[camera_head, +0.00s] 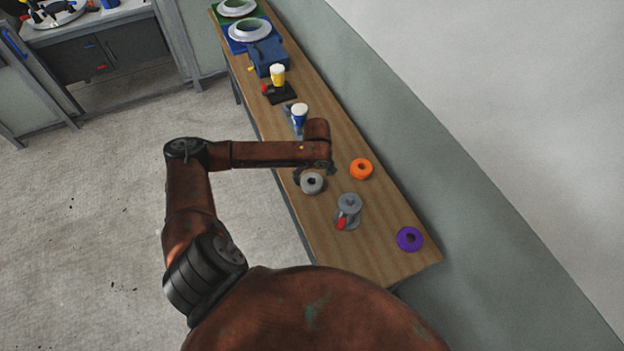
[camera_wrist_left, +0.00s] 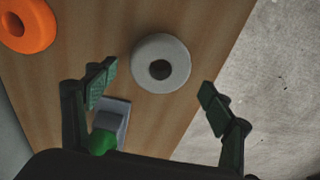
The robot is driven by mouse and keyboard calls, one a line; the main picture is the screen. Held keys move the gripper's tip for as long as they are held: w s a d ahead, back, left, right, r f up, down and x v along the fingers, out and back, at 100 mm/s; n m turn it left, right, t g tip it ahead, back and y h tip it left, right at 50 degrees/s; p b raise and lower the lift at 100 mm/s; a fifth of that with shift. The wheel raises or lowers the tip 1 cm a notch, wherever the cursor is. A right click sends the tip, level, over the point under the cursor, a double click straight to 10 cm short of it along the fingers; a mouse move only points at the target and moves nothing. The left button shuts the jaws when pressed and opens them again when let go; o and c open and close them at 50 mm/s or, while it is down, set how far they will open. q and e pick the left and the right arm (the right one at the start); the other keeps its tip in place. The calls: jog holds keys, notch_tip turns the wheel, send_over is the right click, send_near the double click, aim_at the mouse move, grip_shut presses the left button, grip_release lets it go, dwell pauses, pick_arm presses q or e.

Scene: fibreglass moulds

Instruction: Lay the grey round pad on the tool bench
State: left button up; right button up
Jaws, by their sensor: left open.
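The grey round pad (camera_head: 312,183), a ring with a dark centre hole, lies flat on a long wood-topped bench (camera_head: 385,260). It also shows in the left wrist view (camera_wrist_left: 175,80). My left gripper (camera_head: 315,172) is over that bench at the pad. In the wrist view my left gripper (camera_wrist_left: 156,88) is open and empty, with its fingers apart and the pad just beyond the gap between the tips. A second, grey bench (camera_head: 92,22) stands at the upper left. The pictures do not tell which one is the tool bench. My right gripper is not in view.
An orange ring (camera_head: 361,169), a grey tool with a red part (camera_head: 348,208) and a purple ring (camera_head: 410,239) lie nearby. A wall runs along the right.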

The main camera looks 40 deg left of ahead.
pick_arm(q)
notch_tip(320, 180, up, 8)
jog(key=shift+s+d, duration=0.25)
jog(key=shift+d, duration=0.2)
